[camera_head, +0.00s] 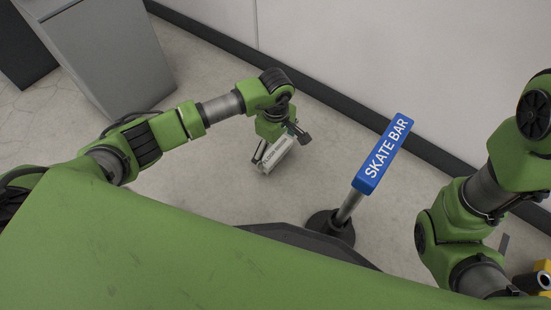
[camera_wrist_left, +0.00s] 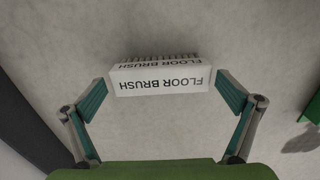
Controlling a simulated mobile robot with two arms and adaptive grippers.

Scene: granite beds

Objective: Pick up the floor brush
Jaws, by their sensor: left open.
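The floor brush (camera_head: 279,153) is a white block with black "FLOOR BRUSH" lettering, low over or on the pale floor in the head view. In the left wrist view the brush (camera_wrist_left: 160,80) is centred, lettering upside down, with dark bristles along its far side. My left gripper (camera_head: 273,148) is at the brush, partly covering it. In the left wrist view my left gripper (camera_wrist_left: 162,84) is open, with one finger beyond each end of the brush and small gaps showing. My right arm is at the right of the head view, but its gripper does not show.
A blue "SKATE BAR" sign (camera_head: 383,153) stands on a post with a round black base (camera_head: 331,226), right of the brush. A wall (camera_head: 355,50) with dark skirting runs behind. A grey cabinet (camera_head: 105,55) is upper left. Pale floor (camera_head: 205,190) is clear left of the brush.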

